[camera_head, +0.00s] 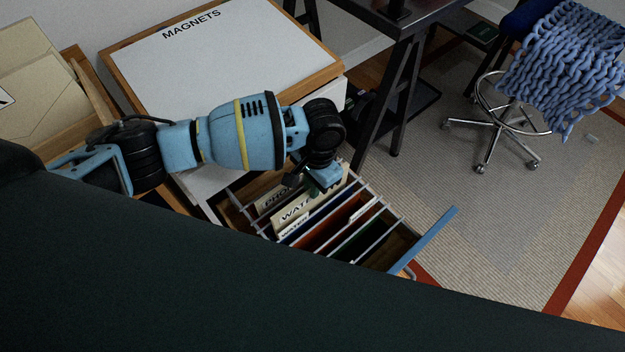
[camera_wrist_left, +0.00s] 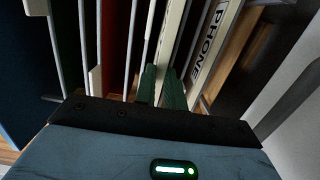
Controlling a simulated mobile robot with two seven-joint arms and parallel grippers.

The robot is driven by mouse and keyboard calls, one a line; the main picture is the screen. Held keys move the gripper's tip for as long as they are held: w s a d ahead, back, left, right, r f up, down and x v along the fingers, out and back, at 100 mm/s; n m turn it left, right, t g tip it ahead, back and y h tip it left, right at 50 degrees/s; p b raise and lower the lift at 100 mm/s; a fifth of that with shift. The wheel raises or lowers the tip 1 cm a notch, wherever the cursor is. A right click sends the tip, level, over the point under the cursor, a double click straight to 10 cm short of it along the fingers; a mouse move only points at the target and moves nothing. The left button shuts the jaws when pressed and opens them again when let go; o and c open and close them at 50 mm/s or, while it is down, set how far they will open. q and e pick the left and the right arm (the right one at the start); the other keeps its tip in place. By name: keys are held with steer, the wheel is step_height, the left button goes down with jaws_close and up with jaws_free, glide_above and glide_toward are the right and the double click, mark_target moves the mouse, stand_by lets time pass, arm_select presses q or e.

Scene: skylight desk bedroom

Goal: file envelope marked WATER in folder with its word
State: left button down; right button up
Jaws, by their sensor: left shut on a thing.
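A cream envelope (camera_head: 294,211) reading "WATE", its last letter hidden, stands upright in the open file drawer (camera_head: 236,216). My left gripper (camera_head: 314,189) is above the drawer, shut on the envelope's top edge. In the left wrist view, the green fingers (camera_wrist_left: 162,82) pinch the cream envelope (camera_wrist_left: 172,40). A folder tab marked "WATER" (camera_head: 293,229) shows just in front of the envelope. The envelope's lower part is hidden, so I cannot tell how deep it sits. A tab marked "PHONE" (camera_head: 274,201) is behind it and also shows in the left wrist view (camera_wrist_left: 209,43). My right gripper is not in view.
Metal rails (camera_head: 372,193) and coloured folders run across the drawer. The drawer's blue front (camera_head: 433,238) juts over the rug. A board marked "MAGNETS" (camera_head: 225,60) lies behind my left arm. A dark desk (camera_head: 411,20) and a wheeled chair (camera_head: 500,119) stand to the right.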

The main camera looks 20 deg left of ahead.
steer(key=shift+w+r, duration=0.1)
arm_select(q)
steer(key=c, duration=1.4)
jaws_free()
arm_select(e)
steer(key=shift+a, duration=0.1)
arm_select(q)
steer(key=r, duration=0.4)
steer(key=r+p, duration=0.1)
steer(key=r, duration=0.2)
steer(key=shift+w+d, duration=0.25)
steer(key=shift+w, duration=0.1)
steer(key=shift+r, duration=0.35)
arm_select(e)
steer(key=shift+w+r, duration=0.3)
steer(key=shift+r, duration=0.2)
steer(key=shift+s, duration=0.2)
arm_select(q)
steer(key=shift+f, duration=0.1)
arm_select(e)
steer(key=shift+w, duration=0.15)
